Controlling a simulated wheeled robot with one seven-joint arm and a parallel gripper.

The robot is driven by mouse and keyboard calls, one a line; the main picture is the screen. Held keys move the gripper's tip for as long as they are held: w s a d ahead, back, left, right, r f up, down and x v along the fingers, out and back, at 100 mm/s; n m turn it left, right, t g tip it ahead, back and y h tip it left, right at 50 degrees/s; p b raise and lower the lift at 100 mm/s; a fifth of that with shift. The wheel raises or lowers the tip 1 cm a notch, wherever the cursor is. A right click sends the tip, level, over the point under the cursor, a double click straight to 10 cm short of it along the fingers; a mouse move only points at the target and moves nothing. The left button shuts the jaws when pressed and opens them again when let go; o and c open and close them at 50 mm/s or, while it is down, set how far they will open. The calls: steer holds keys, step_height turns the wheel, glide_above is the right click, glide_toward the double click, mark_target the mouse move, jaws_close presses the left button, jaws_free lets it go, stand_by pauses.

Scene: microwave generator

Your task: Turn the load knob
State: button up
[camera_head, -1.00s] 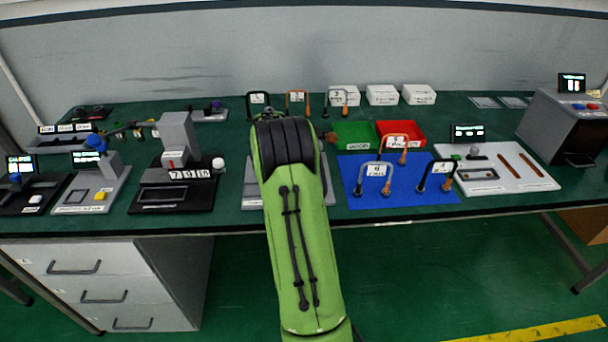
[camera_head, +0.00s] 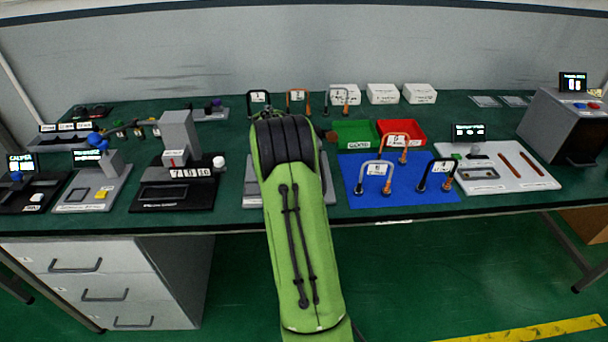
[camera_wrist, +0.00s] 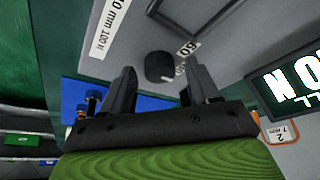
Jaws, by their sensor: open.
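In the wrist view a black round knob (camera_wrist: 158,66) stands on a light grey panel (camera_wrist: 215,20). White labels with printed numbers, one reading 60, lie around it. My gripper (camera_wrist: 161,77) is open. One finger is left of the knob and one right of it, and the knob shows between the fingertips. I cannot tell whether either finger touches it. In the head view my green arm covers the middle of the bench and hides the knob and my gripper.
A dark display (camera_wrist: 288,88) with white letters stands right of the knob in the wrist view. The head view shows a blue mat (camera_head: 400,195) with padlock-like shackles, a red bin (camera_head: 425,138) and a green bin (camera_head: 350,128). A lever counter device (camera_head: 178,196) stands left of my arm.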

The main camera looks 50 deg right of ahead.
steer(key=p+v, duration=0.3)
steer(key=v, duration=1.2)
steer(key=shift+r+p, duration=0.3)
steer(key=shift+r, duration=0.05)
steer(key=shift+a, duration=0.1)
